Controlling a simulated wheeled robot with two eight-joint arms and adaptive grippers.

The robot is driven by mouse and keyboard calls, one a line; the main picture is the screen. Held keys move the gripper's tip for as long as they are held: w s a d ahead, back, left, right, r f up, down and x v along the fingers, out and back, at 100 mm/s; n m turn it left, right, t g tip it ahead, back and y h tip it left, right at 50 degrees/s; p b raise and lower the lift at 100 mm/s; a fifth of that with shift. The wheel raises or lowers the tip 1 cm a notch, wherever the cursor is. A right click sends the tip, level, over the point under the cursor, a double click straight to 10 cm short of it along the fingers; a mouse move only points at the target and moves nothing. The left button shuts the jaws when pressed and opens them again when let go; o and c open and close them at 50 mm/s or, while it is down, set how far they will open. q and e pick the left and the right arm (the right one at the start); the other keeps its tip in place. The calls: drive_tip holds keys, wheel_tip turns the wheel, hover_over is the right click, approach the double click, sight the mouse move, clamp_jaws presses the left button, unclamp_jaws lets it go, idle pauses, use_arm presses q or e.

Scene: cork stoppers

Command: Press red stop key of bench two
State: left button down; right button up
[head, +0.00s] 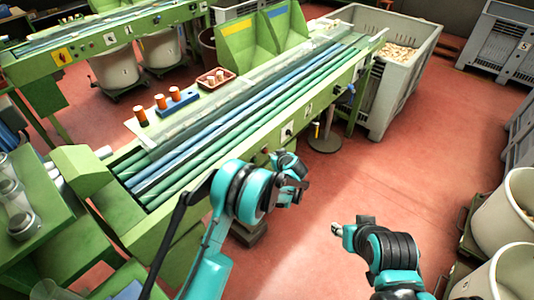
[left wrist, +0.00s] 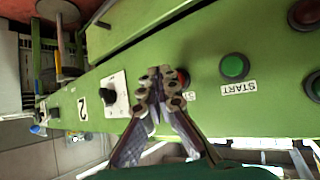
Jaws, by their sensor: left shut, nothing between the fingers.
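The red stop key (left wrist: 184,77) of bench two shows in the left wrist view as a red sliver behind my fingertips, on the green panel (left wrist: 215,95). Its white label is partly covered; only an "S" reads. My left gripper (left wrist: 160,88) is shut and empty, its fingertips in front of the key's left side. I cannot tell whether they touch it. The green START key (left wrist: 234,66) is to the right. In the head view my left gripper is at the bench's front side, its fingertips unclear. My right gripper (head: 338,229) is over open floor, apart from the bench.
A black knob (left wrist: 112,91) on a white plate and a "2" label (left wrist: 82,109) are left of the key. A black key (left wrist: 315,86) and a dark red key (left wrist: 305,13) are at the right. Grey crate (head: 390,95) stands behind bench two; red floor (head: 410,180) is clear.

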use_arm(q)
drive_tip(key=shift+s+d, duration=0.1)
drive_tip(key=shift+d, duration=0.05)
drive_tip(key=s+d, duration=0.1)
drive_tip(key=d, duration=0.1)
drive_tip(key=s+d+b, duration=0.1)
drive_tip(key=s+d, duration=0.1)
idle(0.6)
idle(0.6)
